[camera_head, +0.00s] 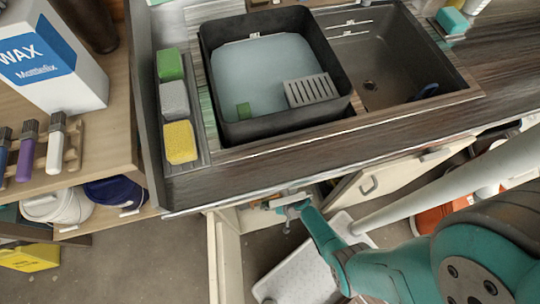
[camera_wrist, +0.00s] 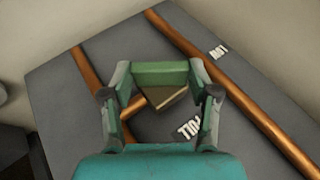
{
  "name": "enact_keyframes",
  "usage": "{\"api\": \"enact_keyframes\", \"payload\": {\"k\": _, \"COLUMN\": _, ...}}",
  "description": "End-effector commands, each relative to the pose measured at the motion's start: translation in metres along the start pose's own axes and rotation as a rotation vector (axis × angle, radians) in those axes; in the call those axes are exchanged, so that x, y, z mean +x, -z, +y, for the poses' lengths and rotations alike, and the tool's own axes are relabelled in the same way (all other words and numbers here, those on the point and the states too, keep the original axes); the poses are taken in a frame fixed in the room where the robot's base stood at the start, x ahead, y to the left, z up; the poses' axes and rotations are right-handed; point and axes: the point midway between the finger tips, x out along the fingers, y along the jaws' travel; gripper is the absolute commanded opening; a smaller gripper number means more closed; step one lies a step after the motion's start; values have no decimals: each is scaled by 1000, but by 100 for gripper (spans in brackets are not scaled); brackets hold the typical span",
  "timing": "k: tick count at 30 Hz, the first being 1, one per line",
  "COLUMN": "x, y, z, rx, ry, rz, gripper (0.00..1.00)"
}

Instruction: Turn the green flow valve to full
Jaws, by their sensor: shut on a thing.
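The green flow valve (camera_wrist: 160,74) shows in the wrist view as a green bar spanning the space between the fingers of my gripper (camera_wrist: 163,84). The fingers are shut on it, one at each end. A brass-coloured block (camera_wrist: 162,97) sits just behind the bar. In the head view my gripper (camera_head: 291,204) reaches under the counter's front edge at an open cabinet. The valve is too small and covered to make out there. How far the valve is turned cannot be told.
Copper pipes (camera_wrist: 240,96) cross a dark grey panel (camera_wrist: 75,118) with white labels. Above my gripper is the counter edge (camera_head: 330,183). A cabinet door (camera_head: 385,178) stands open to the right, a white tray (camera_head: 300,272) lies below, and a grey pole crosses at right.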

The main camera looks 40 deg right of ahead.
Motion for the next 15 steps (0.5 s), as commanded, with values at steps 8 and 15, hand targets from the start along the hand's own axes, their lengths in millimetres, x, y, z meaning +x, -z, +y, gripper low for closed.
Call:
{"api": "enact_keyframes", "payload": {"k": 8, "x": 0, "y": 0, "z": 3, "rx": 42, "ry": 90, "rz": 1, "gripper": 26}}
{"api": "enact_keyframes", "payload": {"k": 15, "x": 0, "y": 0, "z": 4, "rx": 61, "ry": 141, "rz": 0, "gripper": 26}}
